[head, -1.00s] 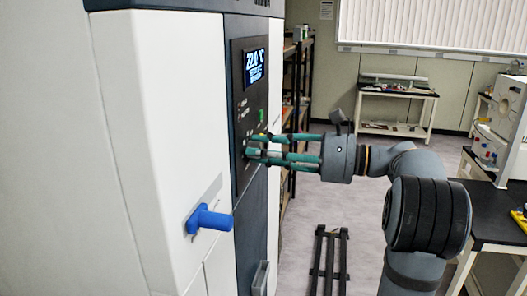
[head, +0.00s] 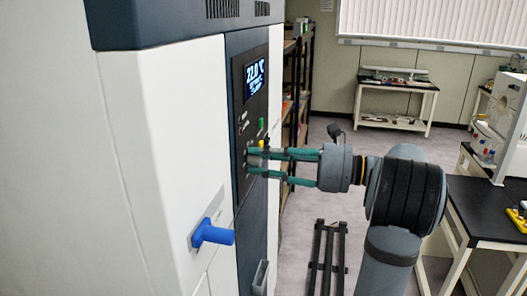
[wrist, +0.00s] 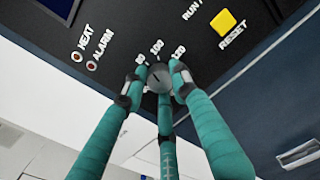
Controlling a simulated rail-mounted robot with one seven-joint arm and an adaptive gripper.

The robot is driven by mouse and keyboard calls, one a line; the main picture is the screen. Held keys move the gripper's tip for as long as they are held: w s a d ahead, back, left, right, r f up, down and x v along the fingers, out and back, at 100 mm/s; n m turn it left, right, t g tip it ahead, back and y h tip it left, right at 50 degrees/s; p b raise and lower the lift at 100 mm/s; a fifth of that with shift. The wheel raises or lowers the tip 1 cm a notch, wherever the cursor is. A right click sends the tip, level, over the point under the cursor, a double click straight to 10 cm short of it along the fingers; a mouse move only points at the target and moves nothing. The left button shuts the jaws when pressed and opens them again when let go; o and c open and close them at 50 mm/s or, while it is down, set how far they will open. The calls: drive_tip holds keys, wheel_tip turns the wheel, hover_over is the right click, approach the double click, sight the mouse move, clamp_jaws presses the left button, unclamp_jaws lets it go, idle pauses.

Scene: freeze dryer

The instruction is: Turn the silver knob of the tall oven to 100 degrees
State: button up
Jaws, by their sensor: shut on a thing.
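The tall oven (head: 165,110) stands at the left of the head view, with a dark control panel (head: 250,115). Its round silver-grey knob (wrist: 157,77) shows in the wrist view, below the printed numbers 80, 100 and a third that looks like 120. A dark line marks the knob's face, but I cannot tell exactly which number it points to. In the head view the fingers hide the knob.
Red HEAT and ALARM lights (wrist: 77,57) are at left. The lit display (head: 256,80) reads about 23 °C. A blue door handle (head: 212,234) sticks out below. A black-topped table (head: 497,210) stands right.

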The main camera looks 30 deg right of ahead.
drive_tip(key=m+p, duration=0.2)
drive_tip(key=m, duration=0.1)
drive_tip(key=shift+r+p, duration=0.3)
drive_tip(key=shift+r, duration=0.05)
drive_tip(key=shift+d+m+p, duration=0.1)
drive_tip(key=shift+m+p, duration=0.55)
drive_tip(key=shift+m, duration=0.25)
drive_tip(key=shift+f, duration=0.15)
drive_tip(key=o, duration=1.2)
drive_tip(key=shift+f, duration=0.1)
drive_tip(key=shift+c, duration=0.2)
drive_tip(key=v, duration=1.2)
